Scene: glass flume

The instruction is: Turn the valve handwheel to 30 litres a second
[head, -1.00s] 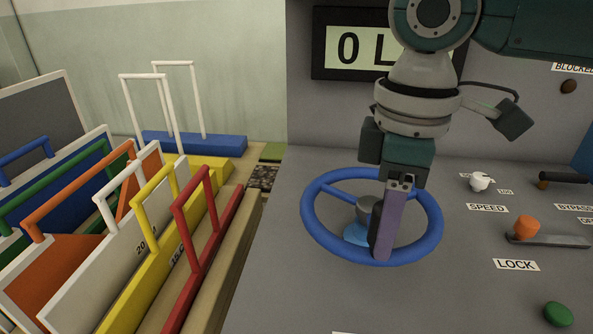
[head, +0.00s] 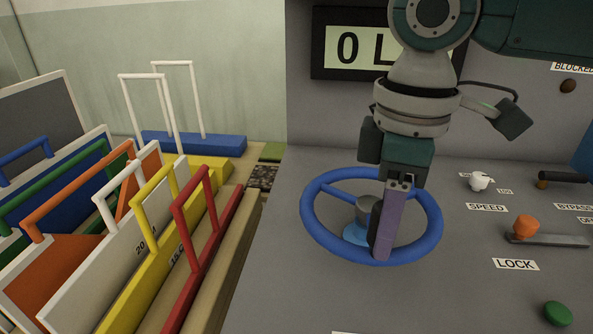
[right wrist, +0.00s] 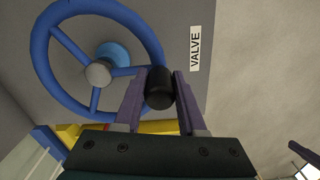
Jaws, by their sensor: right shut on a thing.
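The blue valve handwheel (head: 309,210) lies on the grey panel, with a grey hub and spokes. It also shows in the right wrist view (right wrist: 42,65), with the VALVE label (right wrist: 195,48) beside it. My right gripper (head: 381,252) comes down over the near side of the wheel. In the right wrist view its purple fingers are shut on the black knob (right wrist: 159,90) at the wheel's rim. The display (head: 352,48) reads "0 L"; my arm hides the rest. My left gripper is not seen in the head view.
On the panel's right are a white SPEED knob (head: 480,181), an orange-knobbed lever (head: 550,239) and a green button (head: 558,313) near the LOCK label. Coloured gate plates with handles, including a red one (head: 190,240), stand in wooden racks at left.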

